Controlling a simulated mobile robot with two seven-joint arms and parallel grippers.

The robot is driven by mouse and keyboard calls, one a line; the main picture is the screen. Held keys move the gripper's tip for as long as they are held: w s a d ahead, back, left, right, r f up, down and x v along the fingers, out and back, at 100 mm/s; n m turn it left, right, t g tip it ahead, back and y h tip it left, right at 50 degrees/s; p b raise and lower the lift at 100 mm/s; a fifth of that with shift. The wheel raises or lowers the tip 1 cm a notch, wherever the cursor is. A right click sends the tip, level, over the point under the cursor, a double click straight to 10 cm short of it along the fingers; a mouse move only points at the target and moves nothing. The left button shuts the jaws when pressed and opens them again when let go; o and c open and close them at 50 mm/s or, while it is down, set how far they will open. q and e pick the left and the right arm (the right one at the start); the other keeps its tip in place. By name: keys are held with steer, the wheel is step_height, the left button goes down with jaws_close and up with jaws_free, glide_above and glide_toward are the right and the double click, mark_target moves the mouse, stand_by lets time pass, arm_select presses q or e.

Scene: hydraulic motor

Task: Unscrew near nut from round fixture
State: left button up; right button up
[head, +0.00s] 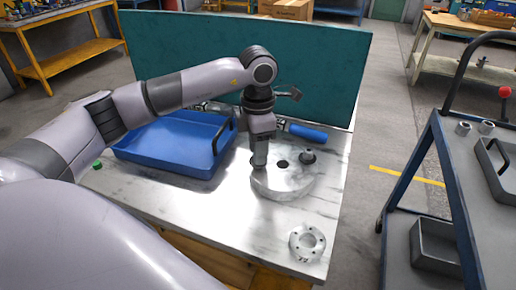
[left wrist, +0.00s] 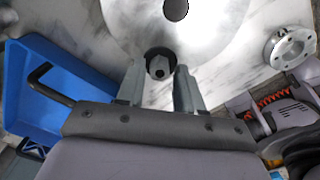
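The round fixture (head: 283,184) is a pale grey disc with a dark centre hole, lying on the marble-topped table. My left gripper (head: 259,168) points down at its left part and hides the near nut in the head view. In the left wrist view the near nut (left wrist: 160,66) is a dark hex piece on the disc (left wrist: 215,25). The left gripper (left wrist: 158,78) is open, with one finger on each side of the nut; I cannot tell whether they touch it. My right gripper is not in view.
A blue tray (head: 175,150) with a black handle lies left of the fixture. A blue-handled tool (head: 308,132) is behind it, before a teal panel (head: 330,60). A metal flange ring (head: 308,242) lies at the front right. A blue cart (head: 470,200) stands to the right.

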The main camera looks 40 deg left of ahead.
arm_select(q)
steer(key=m+b, duration=0.1)
steer(key=m, duration=0.5)
steer(key=shift+m, duration=0.3)
jaws_close()
steer(key=n+p, duration=0.1)
steer(key=n, duration=0.3)
steer(key=shift+n, duration=1)
